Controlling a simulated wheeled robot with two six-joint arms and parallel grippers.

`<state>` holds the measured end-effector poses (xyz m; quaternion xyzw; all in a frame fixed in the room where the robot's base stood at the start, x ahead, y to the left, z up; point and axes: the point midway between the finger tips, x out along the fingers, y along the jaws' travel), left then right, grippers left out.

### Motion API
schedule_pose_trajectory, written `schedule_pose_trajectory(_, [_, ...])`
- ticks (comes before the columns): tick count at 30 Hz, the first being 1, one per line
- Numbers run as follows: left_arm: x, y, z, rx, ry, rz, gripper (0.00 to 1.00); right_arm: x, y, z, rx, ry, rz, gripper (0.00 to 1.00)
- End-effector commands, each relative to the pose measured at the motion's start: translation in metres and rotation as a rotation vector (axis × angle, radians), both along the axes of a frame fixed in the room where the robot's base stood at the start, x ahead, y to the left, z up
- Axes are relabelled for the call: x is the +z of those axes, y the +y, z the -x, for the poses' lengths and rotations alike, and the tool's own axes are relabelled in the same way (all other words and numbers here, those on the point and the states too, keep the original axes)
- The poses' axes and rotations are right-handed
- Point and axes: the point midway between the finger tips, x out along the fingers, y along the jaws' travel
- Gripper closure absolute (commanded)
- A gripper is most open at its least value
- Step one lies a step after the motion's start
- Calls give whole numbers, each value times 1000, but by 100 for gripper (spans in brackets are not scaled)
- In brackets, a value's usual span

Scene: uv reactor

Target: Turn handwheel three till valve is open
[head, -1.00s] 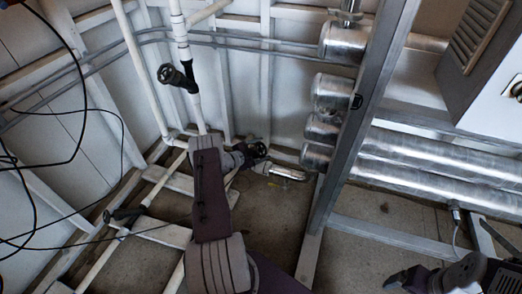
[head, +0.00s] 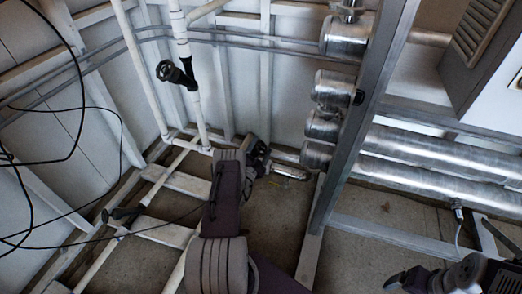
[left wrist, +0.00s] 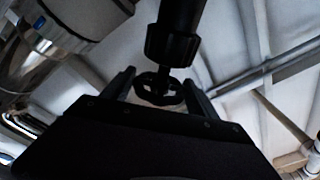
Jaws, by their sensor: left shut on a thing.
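A black handwheel (left wrist: 150,88) on a black valve stem (left wrist: 174,40) sits between the two fingers of my left gripper (left wrist: 160,92) in the left wrist view. The gripper is shut on this wheel. In the head view my left gripper (head: 252,166) is low near the wall, at the black valve, mostly hidden behind my own wrist. A second black handwheel (head: 166,71) is on the upright white pipe, and a third (head: 107,216) is low at the left; both are apart from my grippers. No number shows on any wheel. My right gripper (head: 398,281) is at the bottom right, its jaws unclear.
Large silver pipes (head: 430,150) run behind a grey metal post (head: 352,140) on the right. A short silver pipe (head: 289,173) lies beside the gripped valve. White pipes (head: 165,178) and black cables (head: 85,100) are at the left. Bare floor shows around the post.

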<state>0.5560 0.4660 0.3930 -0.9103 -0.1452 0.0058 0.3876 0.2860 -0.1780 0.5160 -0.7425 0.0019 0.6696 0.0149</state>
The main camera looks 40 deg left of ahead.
Motion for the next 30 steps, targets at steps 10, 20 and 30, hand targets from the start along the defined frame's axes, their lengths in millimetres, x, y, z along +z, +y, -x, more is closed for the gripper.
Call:
schedule_pose_trajectory(10, [-1, -1, 0, 54, -51, -15, 73, -7, 0, 0, 0, 0, 0, 13])
schedule_pose_trajectory(20, [-1, 0, 0, 57, -54, -14, 73, -7, 0, 0, 0, 0, 0, 13])
schedule_pose_trajectory(30, [0, 0, 0, 57, -55, -16, 13, -7, 0, 0, 0, 0, 0, 13])
